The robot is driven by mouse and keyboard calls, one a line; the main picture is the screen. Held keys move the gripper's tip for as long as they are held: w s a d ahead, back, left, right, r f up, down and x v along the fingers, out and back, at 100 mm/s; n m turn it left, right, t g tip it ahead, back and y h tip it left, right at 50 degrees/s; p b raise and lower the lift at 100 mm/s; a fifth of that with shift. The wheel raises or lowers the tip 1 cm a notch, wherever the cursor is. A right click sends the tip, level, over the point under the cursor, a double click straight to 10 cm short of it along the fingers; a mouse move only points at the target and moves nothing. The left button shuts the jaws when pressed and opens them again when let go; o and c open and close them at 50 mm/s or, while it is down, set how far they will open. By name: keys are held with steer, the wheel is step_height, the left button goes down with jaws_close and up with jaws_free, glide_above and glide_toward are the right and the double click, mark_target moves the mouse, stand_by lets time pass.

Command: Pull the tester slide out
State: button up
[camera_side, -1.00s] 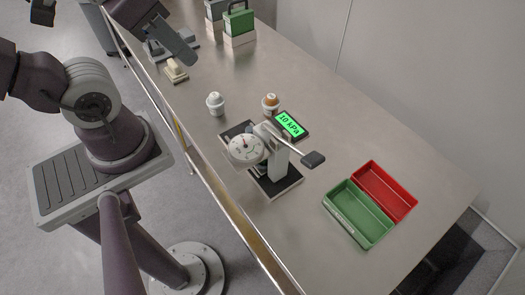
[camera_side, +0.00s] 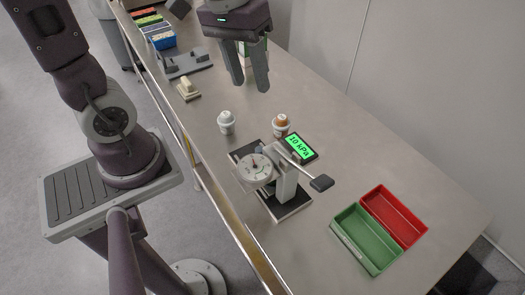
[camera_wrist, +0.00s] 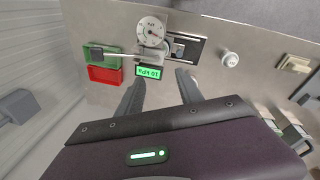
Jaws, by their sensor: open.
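The tester (camera_side: 286,184) stands on the bench with a round dial gauge (camera_side: 256,167), a lever with a black handle (camera_side: 321,183) and a dark base. Its slide (camera_side: 240,152) appears to be the dark railed part on the far-left side, partly hidden behind the gauge; in the wrist view a dark railed part (camera_wrist: 190,47) shows beside the gauge. A green display (camera_side: 301,148) beside it reads 10 kPa. My gripper (camera_side: 250,87) is open and empty, fingers down, above the bench behind the tester. In the wrist view its fingertips (camera_wrist: 160,77) flank the display from above, apart from the tester.
A white-topped cup (camera_side: 226,122) and an orange-topped cup (camera_side: 281,125) stand close behind the tester. A green tray (camera_side: 366,239) and a red tray (camera_side: 394,216) sit at the right. A cream block (camera_side: 188,90) lies near the bench's left edge.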

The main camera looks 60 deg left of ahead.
steer(key=w+a+f+n+g+h, duration=0.1)
steer(key=w+a+f+n+g, duration=0.25)
steer(key=f, duration=0.55)
steer(key=n+h, duration=0.1)
steer(key=n, duration=0.3)
glide_above(260, 148)
steer(key=w+a, duration=0.1)
steer(key=a, duration=0.1)
step_height(260, 148, down, 11)
steer(key=shift+m+g, duration=0.25)
steer(key=shift+m, duration=0.1)
steer(key=x, duration=0.6)
steer(key=shift+w+f, duration=0.1)
jaws_close()
